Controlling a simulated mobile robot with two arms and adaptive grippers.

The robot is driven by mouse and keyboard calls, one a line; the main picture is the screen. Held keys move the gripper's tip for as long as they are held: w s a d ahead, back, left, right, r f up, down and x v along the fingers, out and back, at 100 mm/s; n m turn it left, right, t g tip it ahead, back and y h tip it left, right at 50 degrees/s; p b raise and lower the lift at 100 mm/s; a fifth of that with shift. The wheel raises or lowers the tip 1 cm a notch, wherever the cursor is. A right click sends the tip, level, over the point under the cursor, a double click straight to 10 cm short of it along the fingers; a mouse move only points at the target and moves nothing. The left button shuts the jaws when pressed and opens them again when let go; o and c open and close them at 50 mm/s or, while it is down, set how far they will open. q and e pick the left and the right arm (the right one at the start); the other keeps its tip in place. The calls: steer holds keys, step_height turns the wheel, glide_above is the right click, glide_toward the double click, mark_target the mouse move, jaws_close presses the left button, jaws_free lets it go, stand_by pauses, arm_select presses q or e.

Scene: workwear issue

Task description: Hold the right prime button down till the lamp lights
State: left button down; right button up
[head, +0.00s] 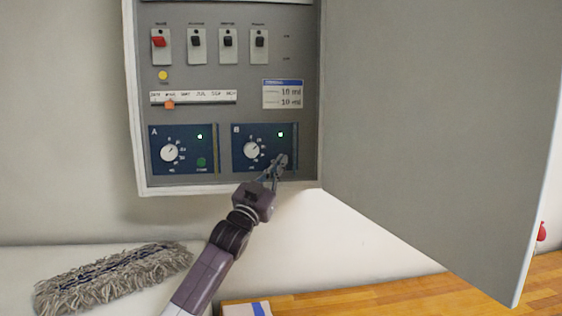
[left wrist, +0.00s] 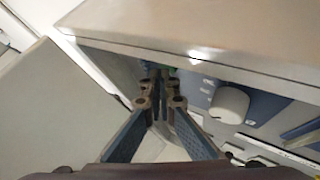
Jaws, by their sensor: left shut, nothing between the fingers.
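The right blue panel, marked B (head: 240,165), has a white dial (head: 251,150) and a small bright green lamp (head: 281,134). My left gripper (head: 279,163) is shut and empty, its tips at the lower right of panel B. They cover the place of the right prime button in the head view. In the left wrist view, the closed tips (left wrist: 160,76) point at the panel, with a bit of green (left wrist: 172,71) right by them; I cannot tell whether they press it. The dial (left wrist: 230,103) is beside them. My right gripper is not in view.
Left panel A (head: 160,165) has a similar dial, a bright lamp and a green button (head: 201,162). Switches (head: 228,42) and an orange slider (head: 169,104) are above. The open cabinet door (head: 430,120) fills the right. A grey mop head (head: 112,278) lies below left.

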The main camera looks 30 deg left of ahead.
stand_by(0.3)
arm_select(q)
steer(key=shift+s+d, duration=0.45)
steer(key=shift+s, duration=0.25)
steer(key=s+d, duration=0.1)
steer(key=s, duration=0.1)
steer(key=s+d, duration=0.2)
stand_by(0.3)
stand_by(0.5)
